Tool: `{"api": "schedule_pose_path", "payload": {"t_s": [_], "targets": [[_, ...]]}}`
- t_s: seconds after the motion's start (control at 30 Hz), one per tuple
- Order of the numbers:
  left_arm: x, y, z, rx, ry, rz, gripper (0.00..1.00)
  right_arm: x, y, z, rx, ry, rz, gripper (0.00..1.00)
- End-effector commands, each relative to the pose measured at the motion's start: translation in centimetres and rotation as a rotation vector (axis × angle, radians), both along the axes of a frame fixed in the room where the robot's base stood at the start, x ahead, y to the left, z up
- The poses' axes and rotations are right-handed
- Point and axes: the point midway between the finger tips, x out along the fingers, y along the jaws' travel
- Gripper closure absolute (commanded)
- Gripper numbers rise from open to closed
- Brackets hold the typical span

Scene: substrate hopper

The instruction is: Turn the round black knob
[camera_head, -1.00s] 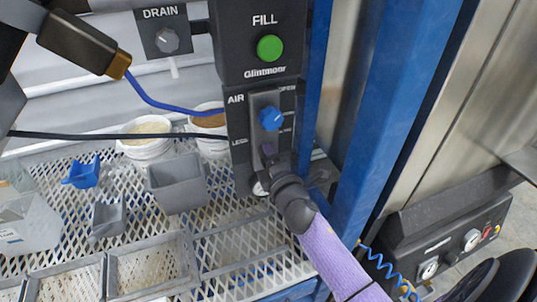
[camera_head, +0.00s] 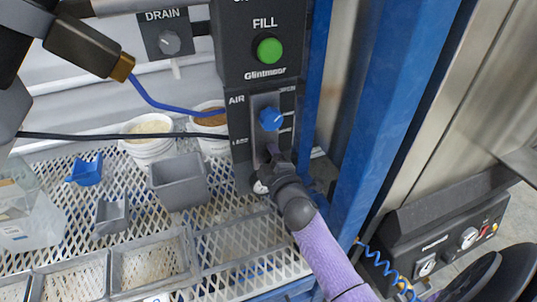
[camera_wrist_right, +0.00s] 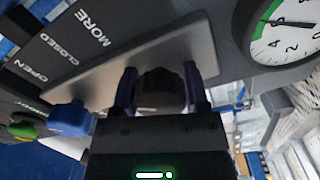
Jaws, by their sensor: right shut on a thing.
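The round black knob (camera_wrist_right: 160,88) sits on a grey metal plate (camera_wrist_right: 140,60) in the right wrist view. My right gripper (camera_wrist_right: 161,92) is shut on it, with one dark purple finger on each side. In the head view my right gripper (camera_head: 271,154) reaches the lower part of the black AIR panel (camera_head: 240,125) and hides the knob. A blue knob (camera_head: 271,119) sits just above it on the same plate, and also shows beside the gripper in the wrist view (camera_wrist_right: 68,118).
A green FILL button (camera_head: 269,50) and a grey DRAIN knob (camera_head: 169,42) are above. A dial gauge (camera_wrist_right: 284,28) is close to the right gripper. A blue post (camera_head: 382,130) stands at right. A grey bin (camera_head: 179,182) and white tubs (camera_head: 147,149) stand at left.

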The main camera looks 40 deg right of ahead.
Motion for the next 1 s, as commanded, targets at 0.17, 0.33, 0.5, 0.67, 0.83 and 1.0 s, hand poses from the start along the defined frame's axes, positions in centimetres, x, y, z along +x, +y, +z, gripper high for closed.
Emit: {"api": "schedule_pose_path", "payload": {"t_s": [0.17, 0.33, 0.5, 0.67, 0.83, 1.0], "targets": [[-0.4, 0.0, 0.1, 0.000, 0.007, 0.000, 0.42, 0.0, 0.0, -0.1, 0.002, 0.003, -0.001, 1.00], [-0.7, 0.0, 0.1, 0.000, 0.012, 0.000, 0.42, 0.0, 0.0, -0.1, 0.001, 0.003, -0.001, 0.34], [-0.7, 0.0, 0.1, 0.000, 0.011, 0.000, 0.42, 0.0, 0.0, -0.1, 0.001, 0.002, 0.000, 0.07], [-0.5, 0.0, 0.1, 0.000, 0.009, 0.000, 0.42, 0.0, 0.0, -0.1, -0.001, 0.001, -0.001, 0.07], [0.0, 0.0, 0.0, 0.000, 0.000, 0.000, 0.42, 0.0, 0.0, 0.0, -0.001, 0.001, 0.000, 0.07], [0.0, 0.0, -1.1, 0.000, 0.004, 0.000, 0.42, 0.0, 0.0, -0.5, -0.216, 0.052, 0.001, 0.07]]}}
